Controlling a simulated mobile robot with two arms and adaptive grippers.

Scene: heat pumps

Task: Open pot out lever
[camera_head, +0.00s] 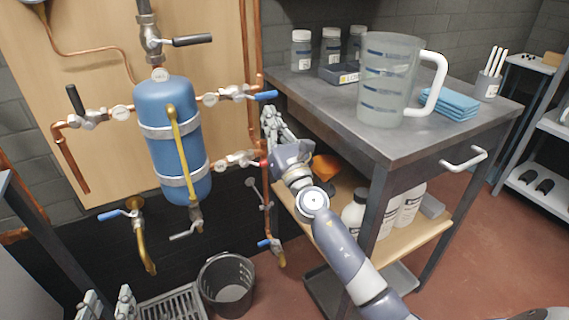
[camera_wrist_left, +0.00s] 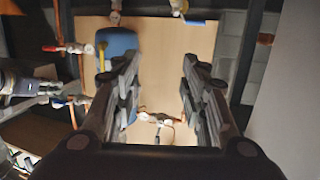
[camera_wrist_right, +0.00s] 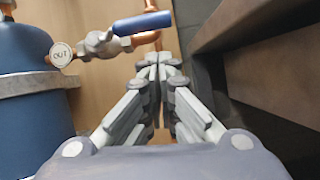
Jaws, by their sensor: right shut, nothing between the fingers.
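The blue tank (camera_head: 172,140) stands against the wooden panel. A valve with a blue lever (camera_head: 265,96) sits on its upper right pipe. In the right wrist view, the round tag (camera_wrist_right: 60,54) beside this valve reads OUT, and the blue lever (camera_wrist_right: 142,22) points right, roughly along the pipe. My right gripper (camera_head: 270,112) is just below the lever in the head view. Its fingertips (camera_wrist_right: 158,68) are together and empty; contact with the lever is not visible. My left gripper (camera_head: 105,302) is low at the front left, open and empty in the left wrist view (camera_wrist_left: 160,75).
A metal table (camera_head: 400,150) with a large jug (camera_head: 388,80) stands close to the right of my right gripper. Other valves and copper pipes surround the tank. A dark bucket (camera_head: 228,285) and a floor grate (camera_head: 170,308) lie below it.

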